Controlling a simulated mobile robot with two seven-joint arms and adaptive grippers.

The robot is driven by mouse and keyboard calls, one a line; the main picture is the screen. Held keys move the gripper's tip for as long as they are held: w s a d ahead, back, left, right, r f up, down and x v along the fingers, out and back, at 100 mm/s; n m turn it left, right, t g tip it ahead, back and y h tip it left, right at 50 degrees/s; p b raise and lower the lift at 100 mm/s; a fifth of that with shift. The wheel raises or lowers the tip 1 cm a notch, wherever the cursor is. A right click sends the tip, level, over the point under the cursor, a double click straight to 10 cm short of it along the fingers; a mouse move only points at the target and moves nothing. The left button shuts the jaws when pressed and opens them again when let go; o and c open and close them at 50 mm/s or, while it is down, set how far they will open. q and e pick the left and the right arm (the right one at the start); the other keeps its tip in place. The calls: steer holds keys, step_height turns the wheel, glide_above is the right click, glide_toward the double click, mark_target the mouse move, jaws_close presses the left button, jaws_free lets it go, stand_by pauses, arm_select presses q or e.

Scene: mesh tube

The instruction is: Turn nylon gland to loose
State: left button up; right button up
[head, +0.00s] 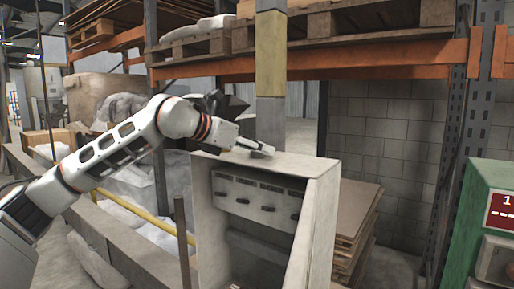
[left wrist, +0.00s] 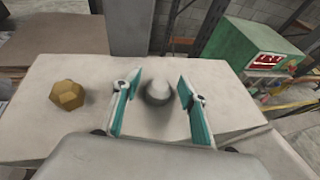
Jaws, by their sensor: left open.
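A grey cabinet (head: 318,172) with an open front stands in the middle of the head view. In the left wrist view its flat top (left wrist: 60,140) carries a rounded grey fitting, which looks like the nylon gland (left wrist: 158,92), and a faceted brass-coloured fitting (left wrist: 67,95) to its left. My left gripper (head: 252,147) is over the cabinet top in the head view. In the left wrist view its teal fingers (left wrist: 158,80) are open, one on each side of the grey gland, with a gap showing on both sides. The gland's lower part cannot be made out. My right gripper is not in view.
Inside the cabinet is a panel (head: 258,195) with several dark knobs. A green box with a red display (head: 489,205) stands at the right.

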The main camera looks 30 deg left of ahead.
arm_select(q)
steer(key=c, duration=1.1)
